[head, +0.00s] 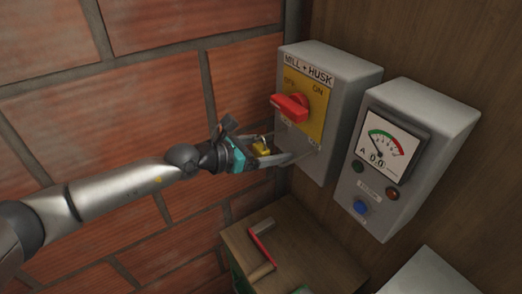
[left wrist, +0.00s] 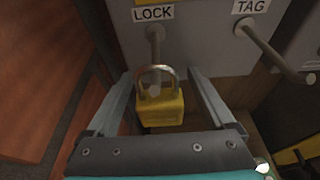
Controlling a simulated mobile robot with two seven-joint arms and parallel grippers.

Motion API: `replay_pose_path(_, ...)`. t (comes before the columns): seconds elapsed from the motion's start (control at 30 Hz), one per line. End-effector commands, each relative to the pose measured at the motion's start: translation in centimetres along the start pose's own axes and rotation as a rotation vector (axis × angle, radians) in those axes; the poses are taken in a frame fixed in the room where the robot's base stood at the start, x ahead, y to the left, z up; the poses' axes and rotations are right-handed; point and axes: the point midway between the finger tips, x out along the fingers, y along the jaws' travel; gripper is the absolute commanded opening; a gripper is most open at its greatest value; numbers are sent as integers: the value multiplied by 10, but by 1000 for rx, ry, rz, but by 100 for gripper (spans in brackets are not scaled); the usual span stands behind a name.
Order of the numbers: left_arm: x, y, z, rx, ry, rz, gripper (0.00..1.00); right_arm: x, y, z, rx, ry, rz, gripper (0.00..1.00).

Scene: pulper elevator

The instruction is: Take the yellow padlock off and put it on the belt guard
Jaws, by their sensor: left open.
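The yellow padlock (left wrist: 160,106) hangs upright by its metal shackle at the peg (left wrist: 154,42) below the LOCK label in the left wrist view. It also shows small in the head view (head: 262,149). My left gripper (left wrist: 158,80) is open, with one finger on each side of the padlock. Gaps show between the fingers and the padlock body. In the head view my left gripper (head: 288,149) is at the lower part of the grey MILL + HUSK switch box (head: 352,77). I cannot identify the belt guard for sure. My right gripper is not in view.
The red switch handle (head: 289,106) is just above my left gripper. A TAG peg (left wrist: 268,45) juts out right of the LOCK peg. A grey meter box (head: 446,112) is at the right. A wooden-topped box (head: 305,248) with a red bar (head: 261,247) stands below.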

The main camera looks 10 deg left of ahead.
Motion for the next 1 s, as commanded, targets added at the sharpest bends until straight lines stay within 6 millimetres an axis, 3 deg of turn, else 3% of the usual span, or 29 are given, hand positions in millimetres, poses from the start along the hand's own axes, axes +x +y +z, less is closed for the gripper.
replay_pose_path(0.1, 0, 0, 0, 0, 0, 0, 86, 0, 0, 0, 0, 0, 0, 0)
replay_pose_path(0.87, -1, 0, 0, 0, 0, 1, 1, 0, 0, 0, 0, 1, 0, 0)
replay_pose_path(1.0, -1, 0, 1, 0, -1, 1, 0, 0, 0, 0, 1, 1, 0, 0)
